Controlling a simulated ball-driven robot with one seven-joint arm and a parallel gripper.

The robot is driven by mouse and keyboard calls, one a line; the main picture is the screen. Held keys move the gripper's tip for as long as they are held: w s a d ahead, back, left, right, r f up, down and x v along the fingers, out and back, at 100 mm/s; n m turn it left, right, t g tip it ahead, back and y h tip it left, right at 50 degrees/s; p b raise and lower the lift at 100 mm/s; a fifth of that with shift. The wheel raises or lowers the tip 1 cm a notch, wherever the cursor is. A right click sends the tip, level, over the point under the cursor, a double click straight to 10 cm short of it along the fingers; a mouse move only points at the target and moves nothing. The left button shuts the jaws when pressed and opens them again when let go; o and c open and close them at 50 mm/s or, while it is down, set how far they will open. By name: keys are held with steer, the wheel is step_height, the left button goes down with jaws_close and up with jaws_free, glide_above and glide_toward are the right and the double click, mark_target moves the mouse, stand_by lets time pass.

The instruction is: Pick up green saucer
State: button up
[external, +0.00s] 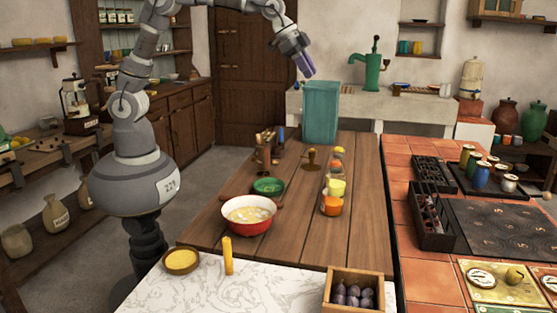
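The green saucer (256,188) is a small round green dish on the wooden table, just behind a red bowl (233,232) with pale yellow contents. Its middle looks darker green; I cannot tell whether anything lies in it. The red bowl's rim or handle comes close to the saucer's front edge. My gripper (309,73) is high in the air, well above and behind the saucer, above a tall teal container (320,112), and points down to the right. Its purplish fingers look close together, but the gap is too small to judge. I see nothing held.
A wooden rack (265,152) with upright items stands behind the saucer. Several jars with orange and yellow contents (334,187) stand to its right. A yellow candle (228,256) and a small yellow-filled bowl (181,261) stand in front on marble. Bare wood lies right of the saucer.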

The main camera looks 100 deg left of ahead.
steer(key=s+a+f+m+g+h+p, duration=0.1)
steer(key=a+f+g, duration=0.15)
steer(key=f, duration=0.65)
steer(key=s+a+f+m+g, duration=0.15)
steer(key=a+f, duration=0.25)
steer(key=f, duration=0.6)
steer(key=g+h, duration=0.2)
steer(key=g, duration=0.2)
glide_toward(281, 185)
steer(key=shift+m, duration=0.35)
steer(key=x, duration=0.2)
steer(key=b+x, duration=0.1)
steer(key=x, duration=0.3)
steer(key=shift+s+a+f+b, duration=0.3)
steer(key=shift+s+a, duration=0.05)
steer(key=shift+s, duration=0.1)
steer(key=shift+d+f, duration=0.15)
steer(key=shift+f, duration=0.25)
steer(key=shift+r, duration=0.1)
jaws_close()
